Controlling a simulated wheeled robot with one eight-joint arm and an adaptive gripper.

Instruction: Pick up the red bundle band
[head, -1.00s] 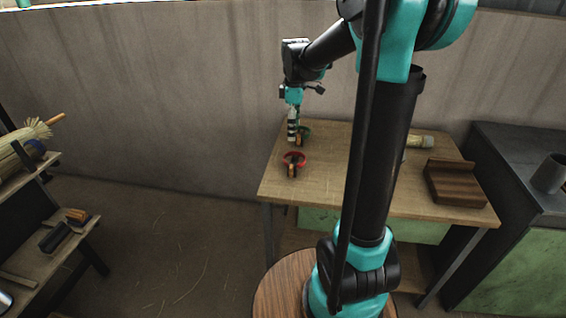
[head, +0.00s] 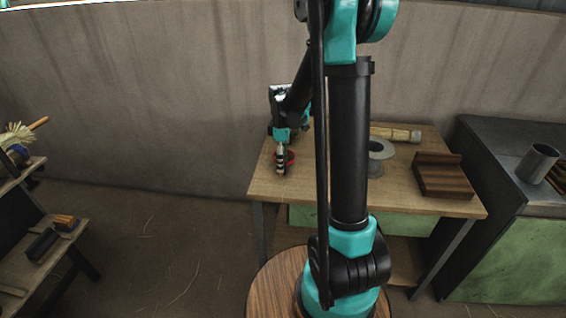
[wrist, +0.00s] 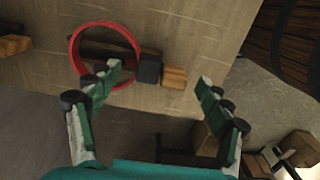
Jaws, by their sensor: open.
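In the head view a small part of the red band (head: 291,156) shows beside my gripper, which covers the rest. My gripper (wrist: 158,75) is open and empty. In the wrist view its left finger overlaps the lower edge of the ring and the clasp lies between the two fingers. I cannot tell how high the fingers are above the band.
A dark cabinet (head: 500,150) stands to the right. A shelf with brushes is at the far left.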

